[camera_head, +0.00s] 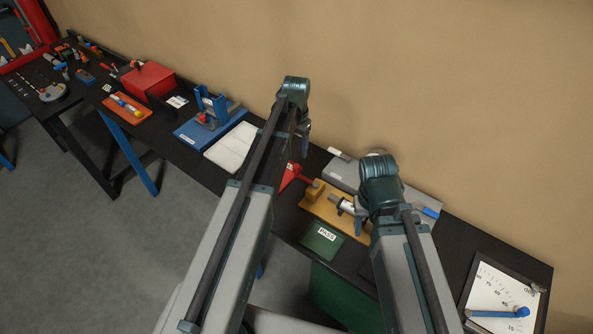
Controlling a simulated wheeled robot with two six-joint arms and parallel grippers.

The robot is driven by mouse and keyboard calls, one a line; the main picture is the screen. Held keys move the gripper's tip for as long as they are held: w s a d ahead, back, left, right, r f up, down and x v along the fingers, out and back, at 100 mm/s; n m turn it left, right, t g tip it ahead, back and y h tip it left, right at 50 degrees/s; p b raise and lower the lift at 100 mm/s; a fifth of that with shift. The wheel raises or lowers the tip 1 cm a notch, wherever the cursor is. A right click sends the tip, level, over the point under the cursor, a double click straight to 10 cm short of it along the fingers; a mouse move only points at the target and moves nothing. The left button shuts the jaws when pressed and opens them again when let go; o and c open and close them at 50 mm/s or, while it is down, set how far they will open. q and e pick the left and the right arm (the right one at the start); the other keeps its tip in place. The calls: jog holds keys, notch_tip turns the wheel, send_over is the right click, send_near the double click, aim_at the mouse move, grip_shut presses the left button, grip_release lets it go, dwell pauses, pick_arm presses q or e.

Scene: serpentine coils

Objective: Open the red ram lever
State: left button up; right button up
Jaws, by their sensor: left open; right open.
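A red piece (289,177), likely the red ram lever, shows at the left end of an ochre fixture (322,207). My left arm hides part of it, so its full shape and angle cannot be told. The fixture carries a block and a silver cylinder (346,205). My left gripper (305,143) is open, mostly hidden by its arm, above and behind the red piece in the picture. My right gripper (359,222) is open and mostly hidden behind its arm, by the fixture's right end. I see nothing held in either.
A blue press (209,108) with a small red part stands left of a white sheet (231,147). A green PASS plate (322,242) lies in front of the fixture and a grey box (345,174) behind it. A dial board (500,300) is at right. A red box (147,83) stands far left.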

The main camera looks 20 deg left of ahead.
aim_at(296, 166)
pick_arm(q)
notch_tip(296, 166, down, 9)
jog(key=b, duration=0.8)
jog(key=shift+f, duration=0.15)
grip_shut()
dwell(0.9)
